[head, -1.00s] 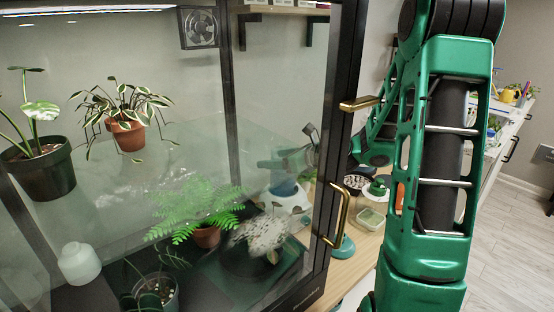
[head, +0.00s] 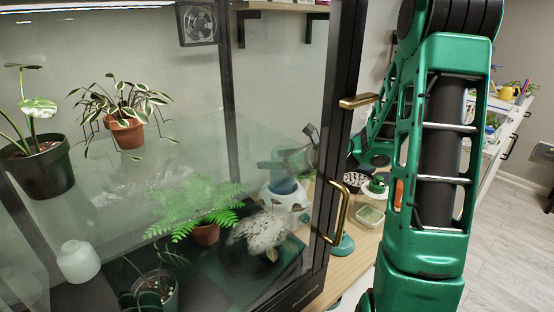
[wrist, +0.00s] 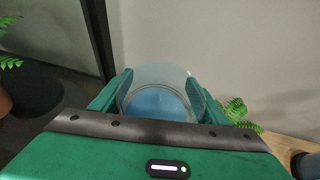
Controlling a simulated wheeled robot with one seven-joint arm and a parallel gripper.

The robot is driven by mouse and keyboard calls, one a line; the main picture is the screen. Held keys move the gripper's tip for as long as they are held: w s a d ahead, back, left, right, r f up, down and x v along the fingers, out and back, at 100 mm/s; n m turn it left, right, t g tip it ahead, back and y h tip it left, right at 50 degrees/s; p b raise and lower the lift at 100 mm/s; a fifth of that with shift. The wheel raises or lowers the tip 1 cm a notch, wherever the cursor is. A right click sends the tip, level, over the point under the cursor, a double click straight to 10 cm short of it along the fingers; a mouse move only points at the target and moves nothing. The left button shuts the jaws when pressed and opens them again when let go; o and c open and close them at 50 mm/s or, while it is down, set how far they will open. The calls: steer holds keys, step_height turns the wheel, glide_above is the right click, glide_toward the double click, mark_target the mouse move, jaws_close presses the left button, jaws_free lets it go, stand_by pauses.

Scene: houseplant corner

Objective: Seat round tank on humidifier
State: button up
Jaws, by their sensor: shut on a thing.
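The round tank (wrist: 155,102) is clear with a blue lower part. In the wrist view it sits between the two green fingers of my gripper (wrist: 160,84), which is shut on it. In the head view my gripper (head: 283,165) shows through the cabinet's glass, with the blue of the tank (head: 283,187) just below it. The white humidifier (head: 285,199) stands directly under the tank. The tank looks upright and very close to the humidifier. I cannot tell whether they touch. The humidifier is hidden behind the tank and gripper in the wrist view.
A glass plant cabinet with a black frame (head: 342,90) and brass handles (head: 340,212) fills the left and centre. Potted plants, including a fern (head: 195,205), stand inside it. A wooden counter (head: 352,265) holds small containers (head: 370,215) near my arm.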

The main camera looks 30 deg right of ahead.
steer(key=shift+f, duration=0.3)
steer(key=o, duration=1.8)
steer(key=shift+v, duration=5.6)
steer(key=shift+a, duration=0.1)
